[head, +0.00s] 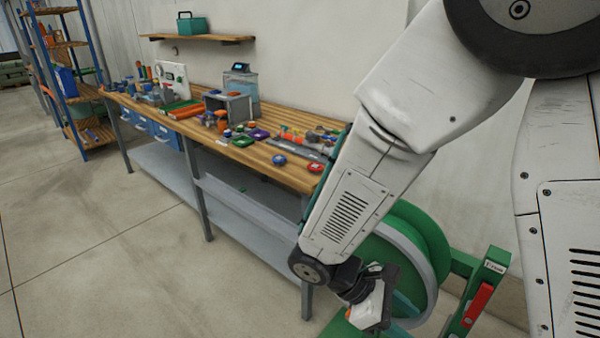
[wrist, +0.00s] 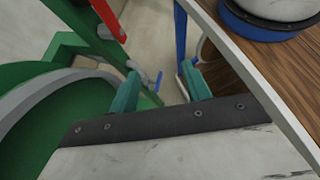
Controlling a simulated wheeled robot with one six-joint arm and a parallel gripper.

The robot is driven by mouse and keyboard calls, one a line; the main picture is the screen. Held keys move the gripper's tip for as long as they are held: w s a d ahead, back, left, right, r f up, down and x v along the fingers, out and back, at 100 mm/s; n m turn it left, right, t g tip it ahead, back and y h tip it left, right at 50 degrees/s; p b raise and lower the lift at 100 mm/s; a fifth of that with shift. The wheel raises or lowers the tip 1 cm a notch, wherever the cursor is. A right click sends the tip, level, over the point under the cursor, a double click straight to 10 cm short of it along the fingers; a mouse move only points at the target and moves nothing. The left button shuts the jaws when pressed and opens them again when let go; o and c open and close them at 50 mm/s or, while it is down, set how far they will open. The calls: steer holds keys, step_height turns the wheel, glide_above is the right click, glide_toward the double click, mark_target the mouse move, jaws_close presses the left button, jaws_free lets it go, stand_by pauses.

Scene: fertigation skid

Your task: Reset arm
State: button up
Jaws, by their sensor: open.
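My gripper (wrist: 160,84) shows in the wrist view with its two teal fingers apart and nothing between them. In the head view my arm reaches down from the upper right, and its wrist end is low in the picture, in front of the green reel (head: 425,235). The fingers are hard to make out there. In the wrist view the reel is at the left, beside the gripper, and a wooden surface with a pale edge is at the right. I cannot tell whether the gripper touches anything.
A long wooden workbench (head: 255,155) carrying many small parts runs along the wall. A green frame with a red handle (head: 477,304) stands right of the reel. A blue shelf rack (head: 75,75) stands at far left. The floor (head: 120,260) in front of the bench is clear.

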steer(key=s+d+r+m+t+y, duration=0.2)
steer(key=s+d+r+m+y, duration=0.1)
steer(key=r+m, duration=0.4)
steer(key=s+d+r+m+t+y, duration=0.3)
steer(key=r+m+y, duration=0.4)
steer(key=r, duration=0.4)
steer(key=shift+s+d+r+y, duration=0.35)
steer(key=shift+s+d, duration=0.2)
steer(key=shift+d, duration=0.35)
